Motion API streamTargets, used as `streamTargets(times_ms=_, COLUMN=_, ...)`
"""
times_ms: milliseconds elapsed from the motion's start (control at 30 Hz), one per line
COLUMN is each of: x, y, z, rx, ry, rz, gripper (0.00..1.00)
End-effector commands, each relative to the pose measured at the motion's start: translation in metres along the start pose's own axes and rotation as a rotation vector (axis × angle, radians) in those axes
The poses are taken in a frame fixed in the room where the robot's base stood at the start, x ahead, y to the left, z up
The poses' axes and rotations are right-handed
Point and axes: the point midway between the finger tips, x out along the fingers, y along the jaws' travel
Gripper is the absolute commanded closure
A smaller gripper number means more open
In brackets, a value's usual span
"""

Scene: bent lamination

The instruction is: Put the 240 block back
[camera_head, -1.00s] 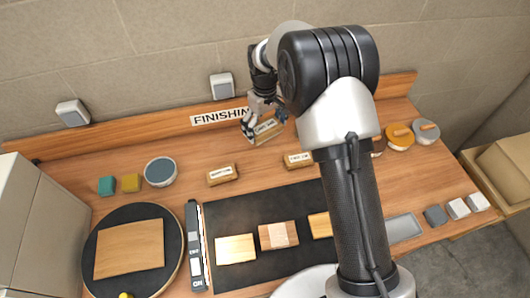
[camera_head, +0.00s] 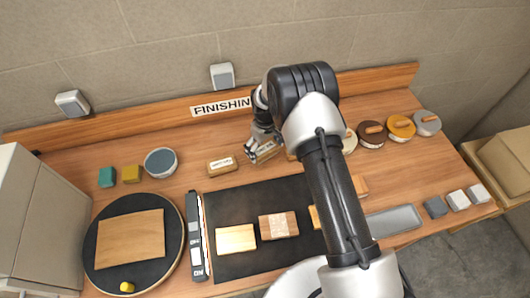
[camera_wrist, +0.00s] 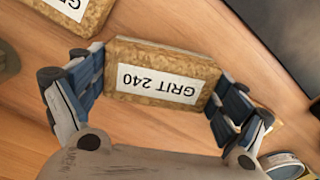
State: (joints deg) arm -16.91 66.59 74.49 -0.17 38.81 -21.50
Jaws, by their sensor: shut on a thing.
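The 240 block (camera_wrist: 160,80) is a cork-coloured block with a white label reading GRIT 240, upside down in the wrist view. My gripper (camera_wrist: 155,85) is shut on it, with one finger at each end. In the head view the block (camera_head: 267,151) is at or just above the wooden bench, in line with the other grit blocks; I cannot tell whether it touches. My gripper (camera_head: 258,146) partly covers it there. A similar labelled block (camera_head: 222,166) lies just left of it and shows at the wrist view's upper left (camera_wrist: 75,8).
Another block (camera_head: 290,155) is mostly hidden behind my arm. A dark mat (camera_head: 255,198) with wood samples lies in front. A round tin (camera_head: 160,163) stands left, and round pads (camera_head: 400,127) stand right. The FINISHING sign (camera_head: 221,107) is on the back rail.

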Motion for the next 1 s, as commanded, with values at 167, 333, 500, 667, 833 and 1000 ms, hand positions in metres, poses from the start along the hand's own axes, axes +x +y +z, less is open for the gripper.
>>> streamTargets(times_ms=167, x=0.026, y=0.0, z=0.0, rx=0.0, ry=-0.001, rz=0.0, gripper=0.31)
streamTargets(times_ms=333, x=0.026, y=0.0, z=0.0, rx=0.0, ry=0.0, rz=0.0, gripper=0.31)
streamTargets(times_ms=500, x=0.029, y=0.0, z=0.0, rx=0.0, ry=0.0, rz=0.0, gripper=0.31)
streamTargets(times_ms=667, x=0.03, y=0.0, z=0.001, rx=0.0, ry=-0.001, rz=0.0, gripper=0.02)
streamTargets(times_ms=833, x=0.029, y=0.0, z=0.0, rx=0.0, ry=-0.001, rz=0.0, gripper=0.0)
streamTargets(times_ms=1000, x=0.029, y=0.0, z=0.0, rx=0.0, ry=-0.001, rz=0.0, gripper=0.0)
